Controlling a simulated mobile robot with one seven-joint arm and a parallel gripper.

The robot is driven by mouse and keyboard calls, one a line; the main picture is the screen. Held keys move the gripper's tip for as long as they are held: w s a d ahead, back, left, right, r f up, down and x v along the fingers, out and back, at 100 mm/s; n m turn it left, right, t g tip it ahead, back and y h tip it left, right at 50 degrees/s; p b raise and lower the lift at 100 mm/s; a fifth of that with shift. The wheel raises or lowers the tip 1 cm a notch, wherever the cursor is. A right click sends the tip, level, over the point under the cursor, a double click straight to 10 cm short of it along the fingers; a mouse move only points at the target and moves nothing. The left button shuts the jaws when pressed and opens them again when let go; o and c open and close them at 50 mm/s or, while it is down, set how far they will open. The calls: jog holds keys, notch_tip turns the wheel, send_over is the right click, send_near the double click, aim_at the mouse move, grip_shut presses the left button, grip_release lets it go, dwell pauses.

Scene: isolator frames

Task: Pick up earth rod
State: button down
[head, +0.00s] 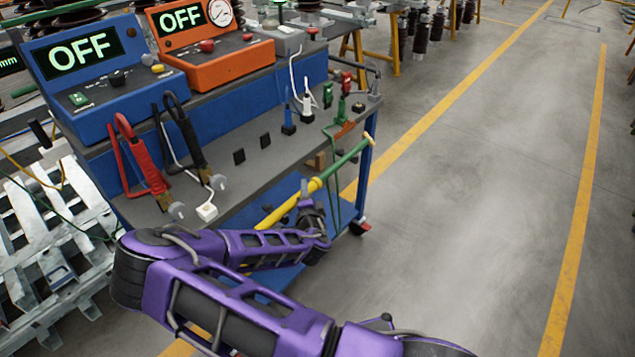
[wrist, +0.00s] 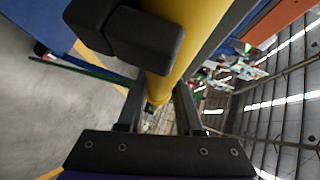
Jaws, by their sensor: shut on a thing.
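The earth rod (head: 283,211) is a long yellow rod with a green end section. In the head view it slants up to the right beside the trolley's right end, with a green cable hanging near it. My gripper (head: 311,208) is at the rod, partly hidden by my purple arm. In the wrist view the yellow earth rod (wrist: 186,55) runs between the dark fingers of my gripper (wrist: 158,103), which is shut on it. The rod's lower end is hidden behind my arm in the head view.
A blue-and-grey trolley (head: 285,155) carries a blue unit (head: 98,98) and an orange unit (head: 215,62), both reading OFF. Red clamp (head: 140,158) and black clamp (head: 186,138) lie on its top. Metal frames (head: 45,245) stand at left. The floor at right is open, with yellow lines.

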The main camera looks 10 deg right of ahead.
jog(key=shift+r, duration=0.15)
jog(key=shift+r+p, duration=0.95)
jog(key=shift+r, duration=3.95)
